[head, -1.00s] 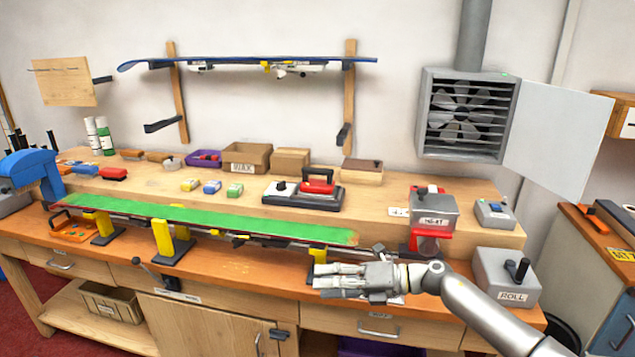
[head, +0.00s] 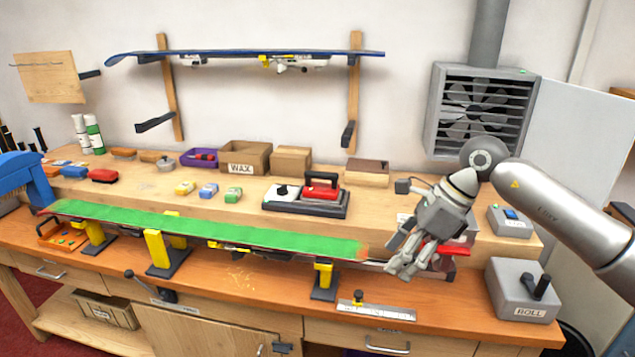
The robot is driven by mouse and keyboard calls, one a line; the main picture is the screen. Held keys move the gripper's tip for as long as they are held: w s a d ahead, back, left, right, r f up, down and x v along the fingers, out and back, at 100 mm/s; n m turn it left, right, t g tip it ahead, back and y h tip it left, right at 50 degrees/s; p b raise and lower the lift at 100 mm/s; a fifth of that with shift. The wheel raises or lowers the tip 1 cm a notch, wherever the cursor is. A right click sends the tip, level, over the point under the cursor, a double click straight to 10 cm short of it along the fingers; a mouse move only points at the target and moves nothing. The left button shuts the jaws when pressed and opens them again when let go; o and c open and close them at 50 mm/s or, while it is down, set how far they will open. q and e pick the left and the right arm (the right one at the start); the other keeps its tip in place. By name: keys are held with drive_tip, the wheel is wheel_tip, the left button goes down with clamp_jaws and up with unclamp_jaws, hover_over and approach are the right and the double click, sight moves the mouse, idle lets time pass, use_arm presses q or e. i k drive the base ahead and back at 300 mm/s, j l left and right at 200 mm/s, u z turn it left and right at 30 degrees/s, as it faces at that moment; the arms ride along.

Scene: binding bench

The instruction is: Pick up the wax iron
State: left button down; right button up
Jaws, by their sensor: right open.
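The wax iron (head: 322,191) has a red body and a dark handle. It sits on a dark stand (head: 308,208) on the raised shelf of the bench, right of the middle. My right gripper (head: 397,262) is open and points down and to the left, in front of the shelf. It is to the right of the iron and lower in the picture, clear of it, with nothing between its fingers. My left gripper is out of view.
A green ski or board (head: 200,227) lies along the bench front on yellow supports. Wax blocks (head: 208,190) and a WAX box (head: 246,158) stand left of the iron. A grey ROLL box (head: 522,290) is at the right. My right arm partly hides a red-and-grey device.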

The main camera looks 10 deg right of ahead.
sight(331, 193)
drive_tip(key=i, duration=1.65)
